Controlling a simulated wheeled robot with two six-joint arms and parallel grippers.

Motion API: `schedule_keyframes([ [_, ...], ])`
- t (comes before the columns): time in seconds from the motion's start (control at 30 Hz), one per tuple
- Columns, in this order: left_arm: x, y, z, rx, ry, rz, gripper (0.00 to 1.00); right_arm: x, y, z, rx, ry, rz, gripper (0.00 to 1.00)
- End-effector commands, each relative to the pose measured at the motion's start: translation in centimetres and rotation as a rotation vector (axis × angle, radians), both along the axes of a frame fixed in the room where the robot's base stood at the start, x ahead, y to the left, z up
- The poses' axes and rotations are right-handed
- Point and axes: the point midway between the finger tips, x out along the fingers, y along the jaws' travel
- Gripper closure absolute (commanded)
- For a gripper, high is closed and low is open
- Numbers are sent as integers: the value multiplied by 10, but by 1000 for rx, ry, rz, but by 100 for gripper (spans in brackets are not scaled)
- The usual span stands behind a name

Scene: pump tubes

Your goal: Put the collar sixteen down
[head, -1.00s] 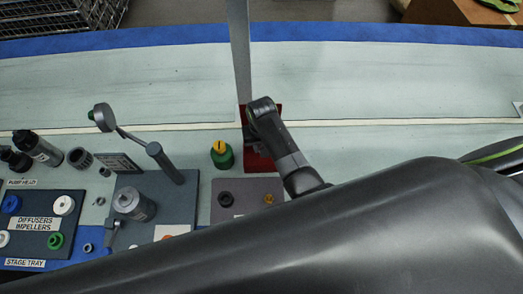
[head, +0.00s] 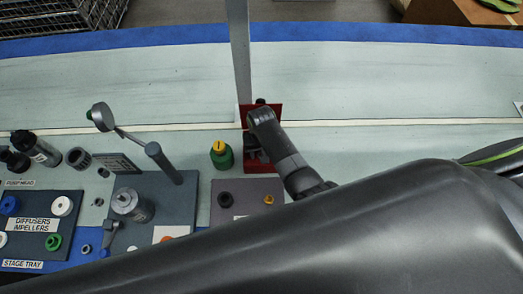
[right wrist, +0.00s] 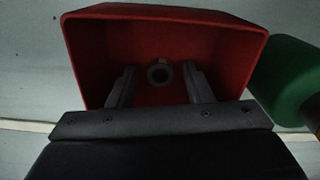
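A dark ring-shaped collar (right wrist: 160,72) shows inside the red bin (right wrist: 230,35) in the right wrist view, between my fingertips, with a gap visible at the left finger. Whether it rests on the bin floor is hard to tell. No number can be read on it. My right gripper (right wrist: 160,80) is open, its two fingers spread wider than the collar and reaching into the bin. In the head view the red bin (head: 275,117) is partly covered by my right arm, which hides the collar. My left gripper is not in view.
A green bottle with a yellow top (head: 221,154) stands close left of the bin. A grey mat (head: 247,190) holds a black ring (head: 225,199) and a small yellow part (head: 268,199). A grey post (head: 240,60) rises behind the bin. Bench right of the bin looks clear.

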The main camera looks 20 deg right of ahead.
Motion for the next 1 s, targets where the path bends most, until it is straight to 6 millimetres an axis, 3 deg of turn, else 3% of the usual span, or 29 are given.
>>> schedule_keyframes([
  [0.33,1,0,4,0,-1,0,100,1,0,14,1,-2,0,54],
  [0.8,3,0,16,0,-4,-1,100,1,0,98,2,-3,0,54],
  [1.0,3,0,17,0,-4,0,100,1,0,119,0,-1,1,54],
])
